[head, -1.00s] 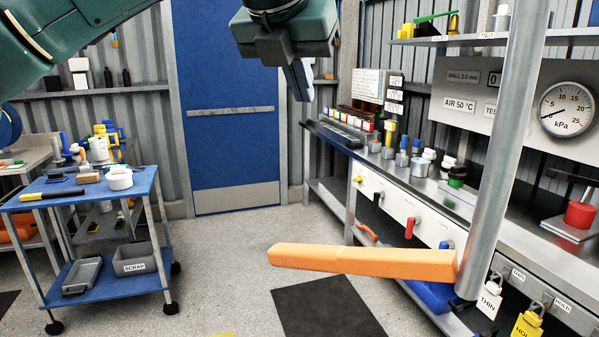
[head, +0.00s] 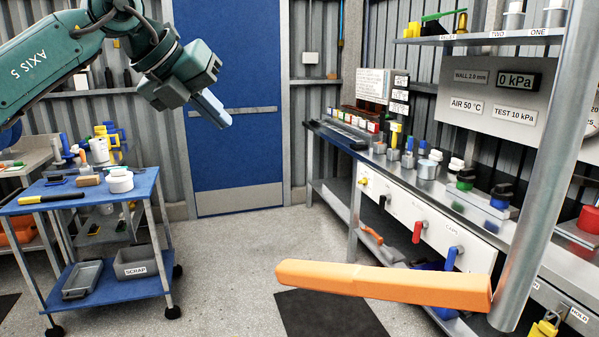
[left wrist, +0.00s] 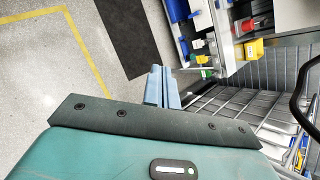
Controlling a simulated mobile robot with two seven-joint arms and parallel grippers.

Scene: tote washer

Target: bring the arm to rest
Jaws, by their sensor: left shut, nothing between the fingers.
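My left arm comes in from the upper left of the head view. Its left gripper (head: 211,108) hangs in the air in front of the blue door (head: 232,62), pointing down to the right. Its pale blue fingers are shut together with nothing between them. The shut fingers also show in the left wrist view (left wrist: 162,88), over the grey floor (left wrist: 60,70). My right gripper is not in view.
A blue-topped trolley (head: 148,184) stands at the left with small items on it. A workbench (head: 425,184) runs along the right. An orange bar (head: 385,284) joined to a steel post (head: 545,150) crosses the near foreground. Open floor lies between trolley and bench.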

